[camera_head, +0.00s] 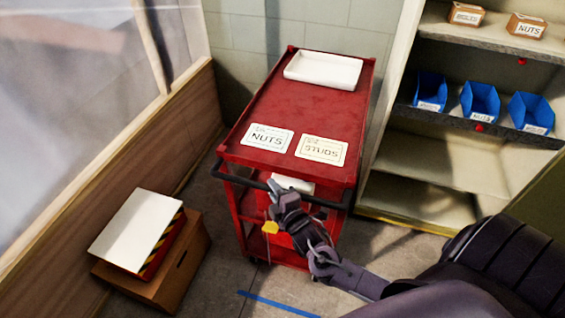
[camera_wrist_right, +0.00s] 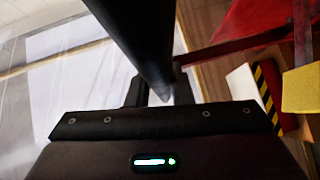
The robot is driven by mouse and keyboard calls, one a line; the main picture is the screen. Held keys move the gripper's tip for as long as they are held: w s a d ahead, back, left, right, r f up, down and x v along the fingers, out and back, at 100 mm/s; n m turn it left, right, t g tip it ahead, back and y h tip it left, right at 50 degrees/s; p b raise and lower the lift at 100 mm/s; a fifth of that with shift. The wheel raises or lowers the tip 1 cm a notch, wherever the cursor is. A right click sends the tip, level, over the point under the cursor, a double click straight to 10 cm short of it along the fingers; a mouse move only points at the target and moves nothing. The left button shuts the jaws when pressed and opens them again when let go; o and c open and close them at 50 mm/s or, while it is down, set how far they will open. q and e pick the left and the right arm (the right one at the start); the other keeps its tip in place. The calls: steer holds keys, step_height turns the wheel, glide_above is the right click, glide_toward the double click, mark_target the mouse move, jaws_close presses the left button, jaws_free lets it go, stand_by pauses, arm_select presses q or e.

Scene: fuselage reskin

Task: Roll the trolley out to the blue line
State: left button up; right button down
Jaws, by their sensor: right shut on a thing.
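The red trolley (camera_head: 300,110) stands between the window wall and the shelf unit, its back end close to the tiled wall. Its top carries a white tray (camera_head: 323,70), a NUTS card (camera_head: 267,137) and a STUDS card (camera_head: 321,150). A black push handle (camera_head: 240,181) runs across its near end. My right gripper (camera_head: 276,190) is shut on this handle; in the right wrist view the dark bar (camera_wrist_right: 145,45) passes between the fingers. My left gripper is not seen.
A cardboard box (camera_head: 180,275) with a white-topped, hazard-striped item (camera_head: 138,230) on it stands left of the trolley. The shelf unit (camera_head: 430,165) on the right holds blue bins (camera_head: 480,102) and small boxes (camera_head: 527,27). A yellow tag (camera_head: 270,227) hangs near the handle. Bare floor lies between trolley and line.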

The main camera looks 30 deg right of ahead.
steer(key=s+a+p, duration=0.3)
steer(key=s+a, duration=0.5)
steer(key=a, duration=0.2)
steer(key=shift+s, duration=0.3)
steer(key=shift+f, duration=0.1)
steer(key=c, duration=1.3)
jaws_free()
steer(key=s+r, duration=0.1)
steer(key=s, duration=0.6)
steer(key=shift+s+a+b, duration=0.25)
steer(key=shift+s+b, duration=0.05)
steer(key=shift+b, duration=0.15)
steer(key=shift+r, duration=0.1)
